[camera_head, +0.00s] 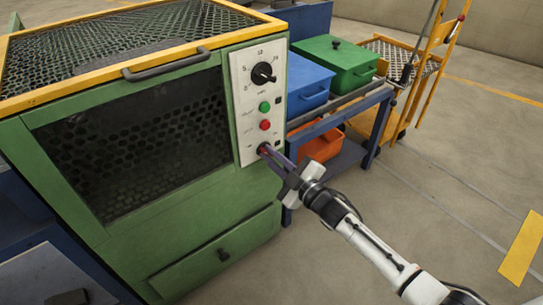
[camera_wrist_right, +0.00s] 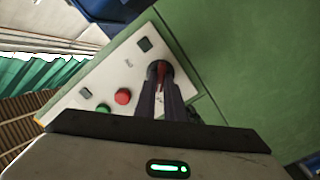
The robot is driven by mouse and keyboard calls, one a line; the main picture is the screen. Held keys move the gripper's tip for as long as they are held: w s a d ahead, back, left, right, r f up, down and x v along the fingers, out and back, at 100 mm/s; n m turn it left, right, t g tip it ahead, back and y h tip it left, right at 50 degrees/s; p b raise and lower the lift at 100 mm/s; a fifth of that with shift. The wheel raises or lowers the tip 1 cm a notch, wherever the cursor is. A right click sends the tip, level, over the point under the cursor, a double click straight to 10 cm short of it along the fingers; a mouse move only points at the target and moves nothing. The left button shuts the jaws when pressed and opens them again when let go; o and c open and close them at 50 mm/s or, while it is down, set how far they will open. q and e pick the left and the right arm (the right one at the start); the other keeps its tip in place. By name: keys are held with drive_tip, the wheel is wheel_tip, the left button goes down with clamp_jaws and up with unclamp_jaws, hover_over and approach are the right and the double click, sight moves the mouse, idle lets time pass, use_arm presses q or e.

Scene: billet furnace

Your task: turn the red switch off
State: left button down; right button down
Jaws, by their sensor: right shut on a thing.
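The green furnace (camera_head: 200,200) carries a white control panel (camera_head: 245,110) on its front right side. At the panel's bottom is the red switch, a red lever on a dark round base; it shows between my fingertips in the right wrist view (camera_wrist_right: 160,72). My right gripper (camera_head: 268,153) reaches in from the lower right, with its fingers shut on the red switch. It also shows in the right wrist view (camera_wrist_right: 162,85), fingers pointing at the panel. The fingers partly hide the switch, so its exact angle is hard to tell. My left gripper is not in view.
Above the switch are a red button (camera_head: 265,125), a green button (camera_head: 264,106) and a black dial (camera_head: 263,73). A blue bench (camera_head: 350,122) with blue (camera_head: 308,85) and green (camera_head: 333,62) boxes stands right of the furnace. Open floor lies to the right.

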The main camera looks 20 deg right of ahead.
drive_tip(key=shift+f, duration=0.1)
idle(0.3)
drive_tip(key=c, duration=1.8)
unclamp_jaws()
drive_tip(key=shift+c, duration=0.2)
drive_tip(key=shift+s, duration=0.1)
drive_tip(key=shift+s+d, duration=0.1)
drive_tip(key=shift+s, duration=0.15)
drive_tip(key=p+v, duration=0.1)
drive_tip(key=v, duration=0.2)
drive_tip(key=p, duration=0.2)
approach(268, 154)
drive_tip(key=s, duration=0.2)
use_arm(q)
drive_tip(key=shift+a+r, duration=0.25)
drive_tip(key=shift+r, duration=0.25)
use_arm(e)
drive_tip(key=shift+w+d, duration=0.2)
drive_tip(key=shift+d, duration=0.15)
